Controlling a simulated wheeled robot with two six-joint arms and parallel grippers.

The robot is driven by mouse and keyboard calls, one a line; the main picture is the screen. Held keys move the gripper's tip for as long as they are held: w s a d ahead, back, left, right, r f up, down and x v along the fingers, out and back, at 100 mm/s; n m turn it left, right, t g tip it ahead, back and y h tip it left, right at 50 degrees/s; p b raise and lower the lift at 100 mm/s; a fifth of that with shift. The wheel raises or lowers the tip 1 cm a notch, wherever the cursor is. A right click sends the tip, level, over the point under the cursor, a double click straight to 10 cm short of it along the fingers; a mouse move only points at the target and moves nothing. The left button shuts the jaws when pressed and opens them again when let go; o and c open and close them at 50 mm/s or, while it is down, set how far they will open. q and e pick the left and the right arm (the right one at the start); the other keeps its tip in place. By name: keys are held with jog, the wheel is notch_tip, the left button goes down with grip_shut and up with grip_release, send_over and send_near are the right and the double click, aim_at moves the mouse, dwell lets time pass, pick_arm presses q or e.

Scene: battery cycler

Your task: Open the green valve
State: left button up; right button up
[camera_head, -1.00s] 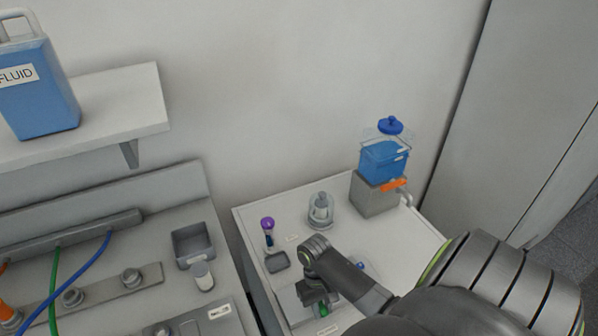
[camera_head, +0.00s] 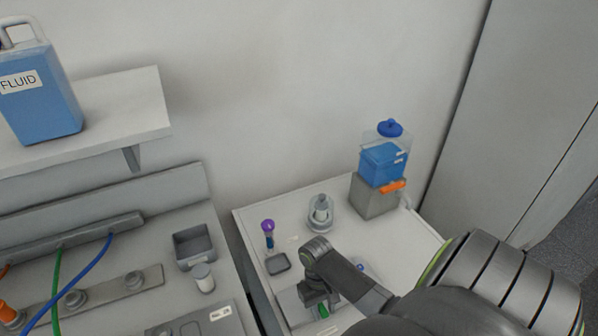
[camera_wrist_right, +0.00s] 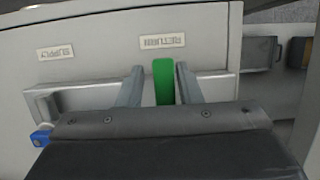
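The green valve (camera_wrist_right: 163,82) shows in the right wrist view as an upright green handle below the label reading RETURN (camera_wrist_right: 162,42). My right gripper (camera_wrist_right: 160,84) is open, with one finger on each side of the green handle. A gap shows between the left-hand finger and the handle; the other finger is close to it, and I cannot tell whether it touches. My left gripper is not in view.
A blue handle (camera_wrist_right: 41,138) is near the SUPPLY label (camera_wrist_right: 55,52). A blue tank (camera_head: 383,164) with an orange handle (camera_head: 393,187) stands at the back right of the table. A glass jar (camera_head: 320,213), a purple-capped tube (camera_head: 268,234) and a small tray (camera_head: 278,262) stand nearby.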

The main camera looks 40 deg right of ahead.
aim_at(324, 308)
jog(key=shift+p+v, duration=1.65)
jog(key=shift+p, duration=0.1)
jog(key=shift+d+r+b, duration=0.1)
jog(key=shift+r+b, duration=0.05)
jog(key=shift+b, duration=0.15)
jog(key=shift+v, duration=2.2)
jog(key=shift+d, duration=0.1)
